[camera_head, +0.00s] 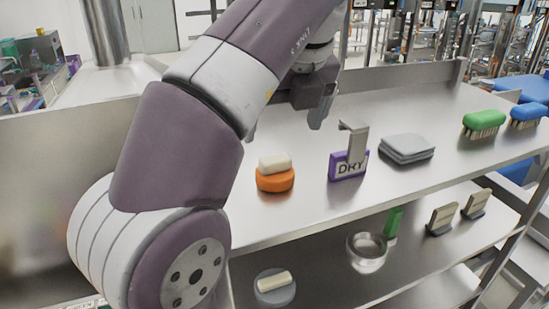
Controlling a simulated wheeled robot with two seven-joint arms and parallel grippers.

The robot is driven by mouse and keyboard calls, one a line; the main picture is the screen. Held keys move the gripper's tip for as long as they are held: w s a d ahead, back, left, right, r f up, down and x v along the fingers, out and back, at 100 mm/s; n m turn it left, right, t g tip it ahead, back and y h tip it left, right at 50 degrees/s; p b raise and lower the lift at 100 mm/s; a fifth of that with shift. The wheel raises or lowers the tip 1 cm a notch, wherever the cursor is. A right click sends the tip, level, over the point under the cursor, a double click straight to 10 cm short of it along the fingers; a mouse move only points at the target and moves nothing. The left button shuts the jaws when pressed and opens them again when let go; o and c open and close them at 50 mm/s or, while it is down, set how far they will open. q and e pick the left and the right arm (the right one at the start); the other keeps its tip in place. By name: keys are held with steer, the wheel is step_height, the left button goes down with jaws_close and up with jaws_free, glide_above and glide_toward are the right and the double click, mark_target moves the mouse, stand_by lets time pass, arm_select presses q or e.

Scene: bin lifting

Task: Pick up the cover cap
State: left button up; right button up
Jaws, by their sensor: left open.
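No object is plainly recognisable as the cover cap. On the upper steel shelf, a round orange piece (275,181) carries a white rounded block (274,162). To its right stands a purple holder marked DRY (347,168) with a bent metal piece (356,139) rising from it. My left gripper (318,112) is above the shelf, behind and between the orange piece and the DRY holder. It is open, and nothing shows between its fingers; my arm hides part of it. My right gripper is out of view.
A folded grey cloth (406,148), a green brush (484,124) and a blue brush (525,115) sit further right. The lower shelf holds a clear round dish (367,251), a grey disc with a pale block (274,287), and two small scrapers (441,219). My left arm hides the shelf's left part.

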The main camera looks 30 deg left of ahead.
mark_target(276, 156)
arm_select(q)
steer(key=shift+s+d+f, duration=0.1)
steer(key=shift+s+f, duration=0.3)
steer(key=shift+f, duration=0.2)
steer(key=shift+s+d+f, duration=0.1)
steer(key=shift+s+f, duration=0.3)
steer(key=shift+f, duration=0.2)
steer(key=shift+a+f, duration=0.15)
steer(key=shift+f, duration=0.25)
steer(key=w+f, duration=0.1)
steer(key=w+a+f+p, duration=0.1)
steer(key=f, duration=0.1)
steer(key=w+a+f, duration=0.1)
steer(key=shift+a+f, duration=0.1)
steer(key=shift+f, duration=0.3)
steer(key=shift+s+f, duration=0.2)
steer(key=shift+f, duration=0.1)
steer(key=shift+s+d, duration=0.25)
steer(key=shift+s, duration=0.15)
steer(key=shift+w+a, duration=0.1)
steer(key=shift+w, duration=0.05)
steer(key=c, duration=0.8)
steer(key=shift+w+f, duration=0.1)
steer(key=shift+w, duration=0.05)
steer(key=shift+c, duration=1.2)
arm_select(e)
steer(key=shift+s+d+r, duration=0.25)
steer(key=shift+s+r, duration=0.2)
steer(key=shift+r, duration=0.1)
